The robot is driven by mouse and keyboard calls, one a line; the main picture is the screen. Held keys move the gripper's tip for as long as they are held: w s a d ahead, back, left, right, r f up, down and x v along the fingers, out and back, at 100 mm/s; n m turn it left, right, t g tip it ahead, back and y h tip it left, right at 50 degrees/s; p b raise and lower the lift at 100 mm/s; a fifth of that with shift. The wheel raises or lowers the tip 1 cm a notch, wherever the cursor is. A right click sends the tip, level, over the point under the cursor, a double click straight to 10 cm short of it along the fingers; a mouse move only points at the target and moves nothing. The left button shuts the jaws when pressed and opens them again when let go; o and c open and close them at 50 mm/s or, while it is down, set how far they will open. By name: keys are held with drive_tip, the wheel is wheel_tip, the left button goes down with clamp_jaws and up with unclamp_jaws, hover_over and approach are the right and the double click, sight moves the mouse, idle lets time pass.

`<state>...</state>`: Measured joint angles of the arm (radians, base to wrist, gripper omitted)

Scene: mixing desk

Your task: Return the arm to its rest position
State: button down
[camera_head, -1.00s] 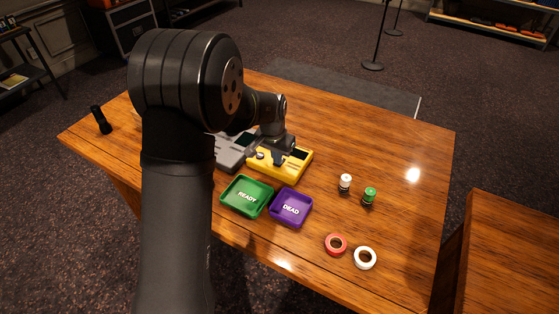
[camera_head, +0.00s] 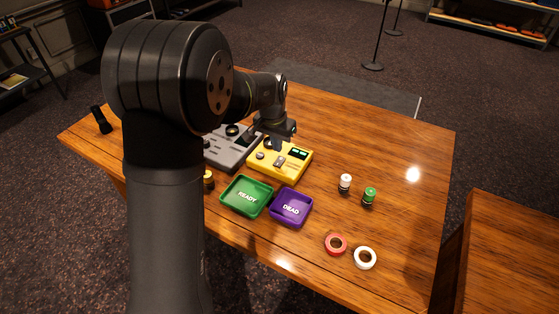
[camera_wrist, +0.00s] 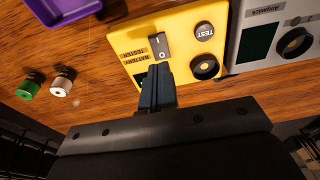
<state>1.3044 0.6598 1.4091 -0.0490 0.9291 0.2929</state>
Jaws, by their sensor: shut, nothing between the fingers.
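My gripper (camera_wrist: 157,88) is shut and empty. In the wrist view its fingertips overlap the yellow battery tester (camera_wrist: 180,25), near the tester's rocker switch. In the head view my gripper (camera_head: 273,143) is at the far edge of the yellow tester (camera_head: 272,168), partly hidden by my wrist; I cannot tell whether it touches. The tester's small screen shows a green display.
A grey device (camera_head: 228,150) stands left of the tester. A green READY tray (camera_head: 240,209) and a purple DEAD tray (camera_head: 291,221) lie in front.

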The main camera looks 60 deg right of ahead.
sight(278, 163)
drive_tip(key=shift+r, duration=0.65)
drive_tip(key=shift+f, duration=3.55)
drive_tip(key=shift+r, duration=0.1)
drive_tip(key=shift+r, duration=0.1)
